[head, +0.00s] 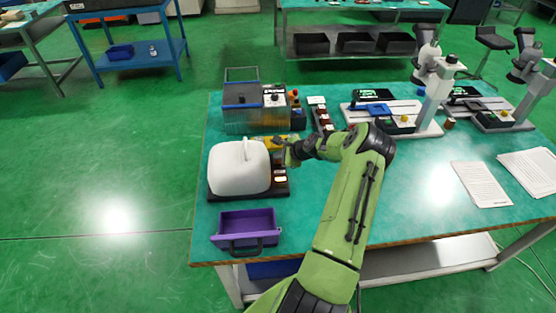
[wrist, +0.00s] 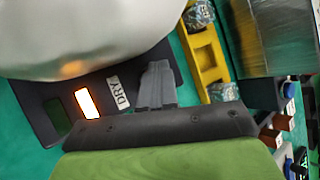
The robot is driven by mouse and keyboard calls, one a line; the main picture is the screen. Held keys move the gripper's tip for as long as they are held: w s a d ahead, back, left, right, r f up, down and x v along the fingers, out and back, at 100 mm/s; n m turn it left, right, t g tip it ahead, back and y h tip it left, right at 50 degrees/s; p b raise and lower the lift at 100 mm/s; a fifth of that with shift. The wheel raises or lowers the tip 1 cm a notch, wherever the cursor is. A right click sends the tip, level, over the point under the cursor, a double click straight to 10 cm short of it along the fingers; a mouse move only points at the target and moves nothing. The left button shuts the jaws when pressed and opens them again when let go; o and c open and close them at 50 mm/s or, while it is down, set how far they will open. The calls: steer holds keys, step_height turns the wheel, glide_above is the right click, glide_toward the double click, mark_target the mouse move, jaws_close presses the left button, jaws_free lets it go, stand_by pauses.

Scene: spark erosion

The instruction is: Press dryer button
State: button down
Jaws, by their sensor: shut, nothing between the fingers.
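The dryer is a white rounded cover (head: 238,168) on a black base (head: 225,192), at the left of the green table. In the wrist view the cover (wrist: 80,30) fills the upper left. On its base are a lit whitish-orange button (wrist: 87,103), a dark green unlit one (wrist: 58,116) and a label reading DRY (wrist: 118,92). My gripper (head: 281,144) is at the right side of the dryer, near the far end of its panel. In the wrist view my gripper (wrist: 158,72) is shut and empty, right of the label. Contact with the base cannot be told.
A yellow holder (wrist: 207,55) lies just beyond the gripper. A grey transparent-walled tank (head: 242,108) stands behind the dryer. A purple tray (head: 246,222) sits in front. Microscope-like stands (head: 438,92) and papers (head: 481,184) are at right.

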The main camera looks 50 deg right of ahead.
mark_target(280, 162)
steer(key=shift+r+p, duration=0.4)
steer(key=shift+r, duration=0.3)
step_height(280, 162, up, 5)
steer(key=p, duration=0.3)
steer(key=shift+r+p, duration=0.1)
steer(key=shift+p, duration=0.3)
stand_by(0.3)
